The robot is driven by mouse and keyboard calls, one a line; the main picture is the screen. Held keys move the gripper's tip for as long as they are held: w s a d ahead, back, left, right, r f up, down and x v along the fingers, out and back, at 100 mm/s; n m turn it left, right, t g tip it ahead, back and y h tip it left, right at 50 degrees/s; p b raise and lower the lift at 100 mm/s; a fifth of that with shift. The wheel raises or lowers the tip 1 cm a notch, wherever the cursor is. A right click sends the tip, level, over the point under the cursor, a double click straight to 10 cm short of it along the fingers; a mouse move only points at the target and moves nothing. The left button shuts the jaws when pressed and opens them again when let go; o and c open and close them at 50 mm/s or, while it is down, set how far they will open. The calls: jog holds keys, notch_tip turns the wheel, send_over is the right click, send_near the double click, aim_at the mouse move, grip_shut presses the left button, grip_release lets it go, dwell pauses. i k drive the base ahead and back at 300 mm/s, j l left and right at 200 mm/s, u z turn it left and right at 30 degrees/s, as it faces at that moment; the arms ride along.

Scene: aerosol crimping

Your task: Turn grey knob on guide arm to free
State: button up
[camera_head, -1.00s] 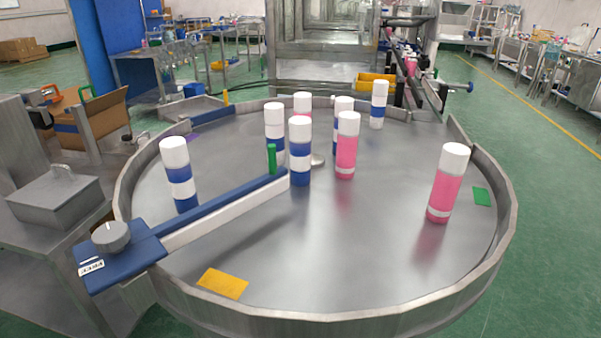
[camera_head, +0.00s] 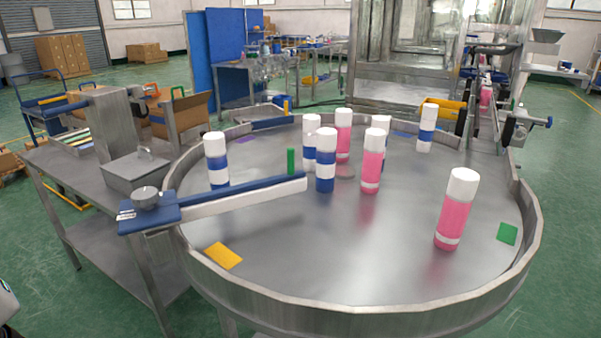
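The grey knob (camera_head: 146,198) sits on the blue block at the left end of the guide arm (camera_head: 245,194). A small white label (camera_head: 127,215) lies beside the knob; its text is too small to read now, but it looked like "FREE" in the earlier frame. The guide arm is a blue and white bar reaching over the round table (camera_head: 330,262), with a green upright handle (camera_head: 291,161) near its inner end.
Several blue-white cans (camera_head: 326,172) and pink cans (camera_head: 458,212) stand on the round table, which has a raised metal rim. A lidded metal box (camera_head: 137,170) stands on a side table at left. Green floor is open at the lower left and right.

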aim_at(145, 198)
jog(key=k+j+u, duration=0.1)
jog(key=j+u, duration=0.65)
jog(key=j, duration=0.2)
